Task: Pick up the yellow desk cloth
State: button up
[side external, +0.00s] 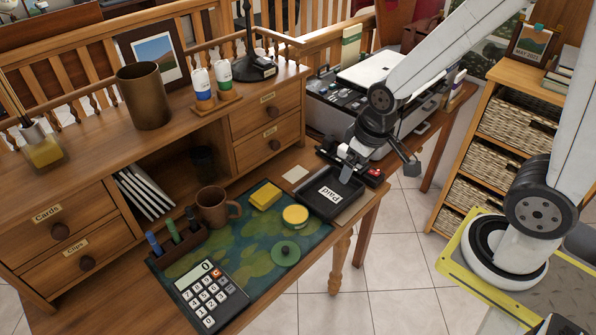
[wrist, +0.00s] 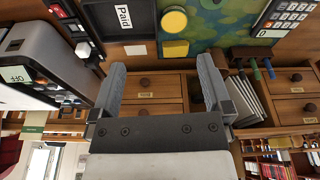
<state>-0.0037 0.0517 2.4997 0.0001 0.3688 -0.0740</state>
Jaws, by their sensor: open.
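The yellow desk cloth (side external: 265,196) looks like a small folded yellow block, lying flat on the green patterned desk mat (side external: 235,235). In the wrist view the cloth (wrist: 175,49) shows beyond and between my fingertips, near the mat's edge. My gripper (wrist: 160,68) is open, its two grey fingers wide apart with nothing between them. In the side view my gripper (side external: 352,166) is above the black tray's back edge, to the right of the cloth and clear of it. Nothing hides the cloth.
A round yellow tin (side external: 295,215) sits just right of the cloth, and a brown mug (side external: 212,207) stands left of it. The black "Paid" tray (side external: 328,196), a green lidded piece (side external: 286,253), a calculator (side external: 210,297) and a pen holder (side external: 180,244) surround it. The printer (side external: 365,95) is behind.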

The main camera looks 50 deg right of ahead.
jog(key=w+a+f+n+g, duration=0.1)
jog(key=w+f+n, duration=0.1)
jog(key=w+n, duration=0.35)
jog(key=w+a+f+n, duration=0.1)
jog(key=w+f+n, duration=0.2)
jog(key=w, duration=0.6)
jog(key=n+g, duration=0.2)
jog(key=n, duration=0.6)
send_near(266, 194)
jog(key=shift+s+d+f, duration=0.15)
jog(key=shift+s+f, duration=0.1)
jog(key=shift+s, duration=0.25)
jog(key=shift+w+f+n, duration=0.35)
jog(key=shift+f+n, duration=0.2)
jog(key=shift+n, duration=0.1)
jog(key=shift+f, duration=0.1)
jog(key=shift+f, duration=1.15)
jog(key=shift+w+f, duration=0.1)
jog(key=shift+f, duration=2.55)
